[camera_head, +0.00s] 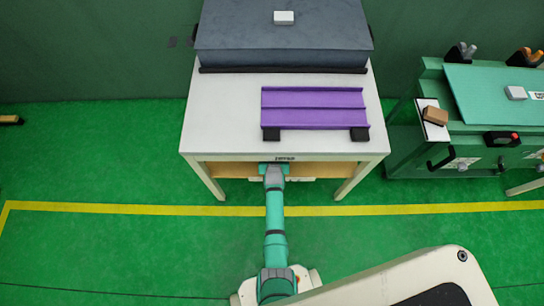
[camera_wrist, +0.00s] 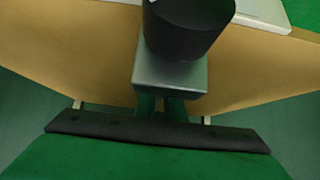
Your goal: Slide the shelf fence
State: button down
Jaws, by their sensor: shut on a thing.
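My gripper (camera_head: 273,168) is at the front of the white table (camera_head: 220,125), just below the tabletop edge at the tan shelf (camera_head: 232,170). In the wrist view, my gripper (camera_wrist: 162,106) is shut at a grey block (camera_wrist: 170,76) topped by a black round knob (camera_wrist: 188,25). The block stands over the tan shelf board (camera_wrist: 75,55). The fingertips are partly hidden under the block, so the exact contact does not show. I cannot tell how the block joins the shelf fence, and no whole fence is clearly visible.
A purple ribbed tray (camera_head: 315,98) with dark feet lies on the table, before a large dark grey block (camera_head: 285,40). A green workbench (camera_head: 430,90) with small items stands at the right.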

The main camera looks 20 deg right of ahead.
jog(key=shift+a, duration=0.1)
jog(key=c, duration=1.8)
grip_release()
jog(key=shift+c, duration=0.2)
jog(key=v, duration=1.1)
